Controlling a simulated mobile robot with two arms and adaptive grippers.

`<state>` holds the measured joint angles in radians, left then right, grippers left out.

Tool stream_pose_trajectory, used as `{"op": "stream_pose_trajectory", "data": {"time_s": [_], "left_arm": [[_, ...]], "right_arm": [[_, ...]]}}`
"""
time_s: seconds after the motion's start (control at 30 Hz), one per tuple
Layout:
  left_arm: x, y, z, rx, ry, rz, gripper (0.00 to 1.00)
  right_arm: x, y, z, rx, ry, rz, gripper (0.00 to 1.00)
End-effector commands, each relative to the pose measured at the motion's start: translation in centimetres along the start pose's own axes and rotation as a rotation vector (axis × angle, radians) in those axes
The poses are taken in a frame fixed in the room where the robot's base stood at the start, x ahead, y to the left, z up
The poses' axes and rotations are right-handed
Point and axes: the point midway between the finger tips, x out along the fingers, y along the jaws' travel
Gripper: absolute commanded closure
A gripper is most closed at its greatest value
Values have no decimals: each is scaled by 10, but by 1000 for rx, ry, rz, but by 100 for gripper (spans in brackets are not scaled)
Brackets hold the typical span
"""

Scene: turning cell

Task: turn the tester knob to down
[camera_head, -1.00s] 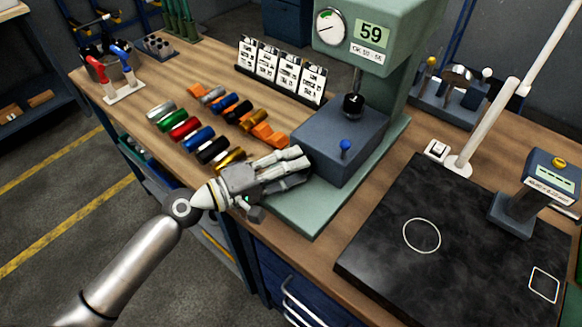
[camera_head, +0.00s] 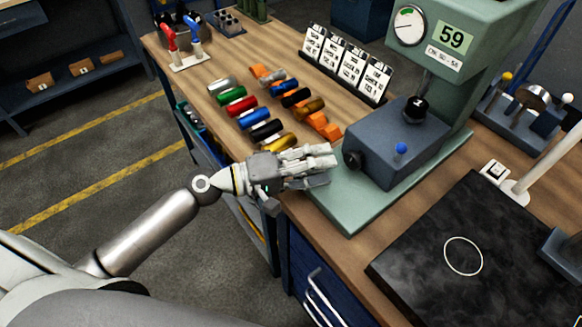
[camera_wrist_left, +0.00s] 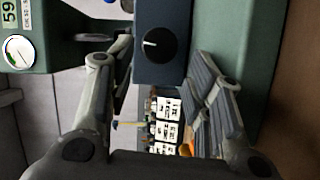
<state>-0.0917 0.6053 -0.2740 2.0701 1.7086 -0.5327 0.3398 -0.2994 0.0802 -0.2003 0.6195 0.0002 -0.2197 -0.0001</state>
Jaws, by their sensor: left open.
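The tester is a green press with a gauge and a display reading 59 (camera_head: 452,36). Its blue-grey box (camera_head: 400,140) carries a round black tester knob (camera_head: 353,159) on its left side. In the left wrist view the knob (camera_wrist_left: 155,45) faces me, and its white mark points left, toward the gauge side of that sideways picture. My left gripper (camera_head: 322,167) is open and empty, just left of the knob and apart from it. In the left wrist view its fingers stand on either side of the knob's line of sight. My right gripper is out of view.
Coloured cylinders (camera_head: 260,115) lie on the bench behind my gripper, with a card rack (camera_head: 345,67) beyond. A black slab (camera_head: 480,255) lies at right.

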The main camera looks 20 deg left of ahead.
Motion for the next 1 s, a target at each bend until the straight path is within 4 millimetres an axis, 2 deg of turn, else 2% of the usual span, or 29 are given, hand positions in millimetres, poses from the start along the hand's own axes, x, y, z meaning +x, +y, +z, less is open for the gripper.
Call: {"op": "stream_pose_trajectory", "data": {"time_s": [0.03, 0.2, 0.4, 0.57, 0.83, 0.93, 1.0], "left_arm": [[-11, -1, 1, -2, 0, -4, 53], [-40, -1, 1, -1, 0, -2, 53], [-62, 0, 1, -1, -1, 0, 53], [-70, 0, 0, 0, -1, 0, 53], [-70, 0, 0, 1, -2, 1, 53], [-70, 0, 0, 1, 0, 0, 42], [-70, -2, -1, 2, 3, -4, 41]], "right_arm": [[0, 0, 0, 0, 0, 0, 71], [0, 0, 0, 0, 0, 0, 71], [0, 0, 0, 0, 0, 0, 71], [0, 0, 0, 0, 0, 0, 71], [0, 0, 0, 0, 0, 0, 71], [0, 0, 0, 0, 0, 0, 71], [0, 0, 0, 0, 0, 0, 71]]}}
